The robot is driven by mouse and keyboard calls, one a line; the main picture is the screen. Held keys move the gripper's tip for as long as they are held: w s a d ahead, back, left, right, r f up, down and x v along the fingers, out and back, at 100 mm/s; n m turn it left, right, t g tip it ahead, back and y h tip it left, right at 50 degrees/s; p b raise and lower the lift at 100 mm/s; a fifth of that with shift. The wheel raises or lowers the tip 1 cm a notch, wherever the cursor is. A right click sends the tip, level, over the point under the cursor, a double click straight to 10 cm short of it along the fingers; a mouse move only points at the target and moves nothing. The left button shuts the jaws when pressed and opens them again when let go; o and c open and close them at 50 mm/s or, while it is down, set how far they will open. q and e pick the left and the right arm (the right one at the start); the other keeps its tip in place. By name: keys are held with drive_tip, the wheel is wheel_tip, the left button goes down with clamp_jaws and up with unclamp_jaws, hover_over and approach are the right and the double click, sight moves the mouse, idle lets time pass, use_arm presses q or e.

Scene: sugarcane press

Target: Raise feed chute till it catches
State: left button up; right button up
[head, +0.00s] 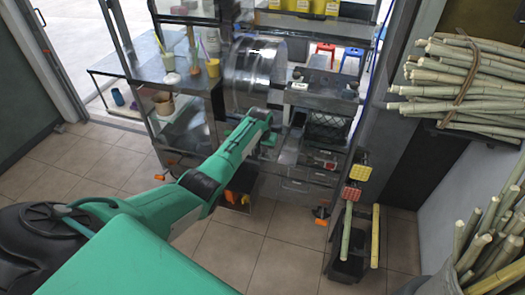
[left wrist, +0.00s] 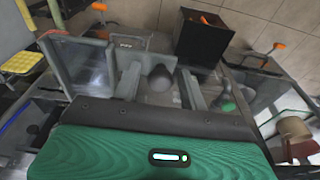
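The sugarcane press is a metal machine with a large shiny steel drum (head: 253,75) in the middle of the head view. My left arm reaches to its front, and my left gripper (head: 270,139) is just below and right of the drum. In the left wrist view the two grey fingers of my left gripper (left wrist: 160,88) stand apart, with a dark rounded knob (left wrist: 160,76) visible between them. I cannot tell whether they touch it. A grey metal panel (left wrist: 78,66) lies beside the fingers. The feed chute cannot be picked out for certain; my arm hides part of the machine. My right gripper is out of view.
Cane bundles (head: 465,80) lie on a rack at the right, with more cane standing below. A dark bin (head: 352,262) with upright poles stands on the floor. A steel counter (head: 165,72) with cups is at the left. Tiled floor in front is largely clear.

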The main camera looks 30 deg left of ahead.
use_arm(q)
drive_tip(key=shift+w, duration=0.1)
wheel_tip(320, 180, up, 14)
drive_tip(key=s+b, duration=0.2)
drive_tip(key=shift+s+d+f, duration=0.15)
drive_tip(key=shift+d+f, duration=0.05)
drive_tip(key=shift+d, duration=0.05)
idle(0.6)
